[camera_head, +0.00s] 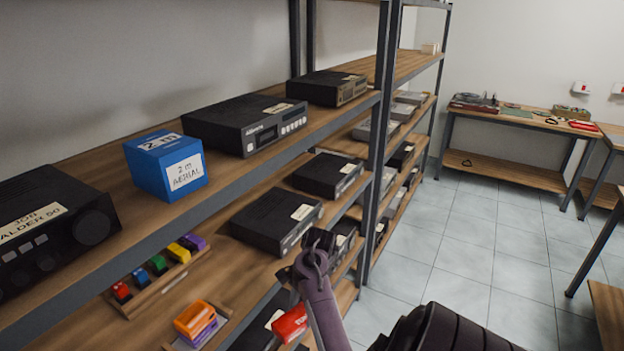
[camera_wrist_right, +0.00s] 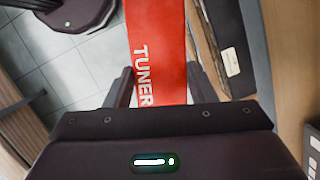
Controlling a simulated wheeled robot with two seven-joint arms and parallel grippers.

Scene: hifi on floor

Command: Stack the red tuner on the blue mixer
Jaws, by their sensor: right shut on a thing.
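The red tuner (camera_wrist_right: 158,50) is between the two fingers of my right gripper (camera_wrist_right: 160,73), which is shut on it. Its white TUNER lettering shows in the right wrist view. In the head view the red tuner (camera_head: 290,324) shows at the bottom, partly behind my right arm, beside the lower shelf. A large blue box (camera_head: 166,166) labelled 2 m AERIAL stands on the upper shelf. A small blue block (camera_head: 158,265) sits in a row of coloured blocks on the shelf below. No mixer label can be read on either. My left gripper is not in view.
An orange block (camera_head: 195,318) lies on a purple one in a small tray near the row. Black hi-fi units (camera_head: 277,219) stand on the shelves. A metal shelf post (camera_head: 377,150) rises near my right arm. The tiled floor (camera_head: 455,255) to the right is clear.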

